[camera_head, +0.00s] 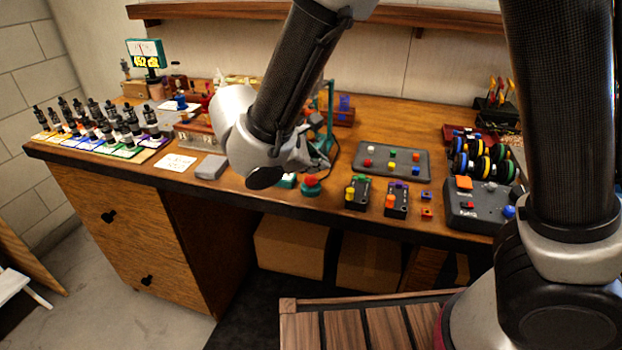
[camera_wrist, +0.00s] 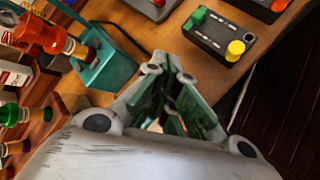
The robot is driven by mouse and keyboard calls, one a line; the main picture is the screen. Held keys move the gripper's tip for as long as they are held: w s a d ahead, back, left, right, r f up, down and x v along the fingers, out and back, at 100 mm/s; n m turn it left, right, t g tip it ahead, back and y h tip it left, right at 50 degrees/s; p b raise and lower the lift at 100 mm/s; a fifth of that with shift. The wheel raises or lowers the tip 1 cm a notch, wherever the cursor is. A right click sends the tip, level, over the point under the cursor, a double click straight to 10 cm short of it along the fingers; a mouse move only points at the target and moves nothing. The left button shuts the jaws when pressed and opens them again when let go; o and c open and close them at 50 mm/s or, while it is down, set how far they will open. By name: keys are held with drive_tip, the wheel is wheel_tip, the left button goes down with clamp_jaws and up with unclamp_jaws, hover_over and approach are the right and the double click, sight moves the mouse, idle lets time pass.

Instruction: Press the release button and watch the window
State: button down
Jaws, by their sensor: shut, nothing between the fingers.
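A red domed button (camera_head: 311,182) on a teal base stands at the front edge of the workbench; I cannot tell for sure that it is the release button. It is not clearly visible in the wrist view, where my fingers cover part of the bench. My gripper (camera_wrist: 172,92) is shut and empty, pointing over the bench between a teal box with a black cable (camera_wrist: 108,66) and a black box with green and yellow knobs (camera_wrist: 218,36).
The black knob box (camera_head: 357,191) stands right of the red button. A grey tray with coloured buttons (camera_head: 394,160) lies behind it. Small wheels (camera_head: 483,160) and a grey control box (camera_head: 478,207) are at the right. Several dark pieces on coloured cards (camera_head: 103,130) fill the left end.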

drive_tip(key=shift+f, duration=0.4)
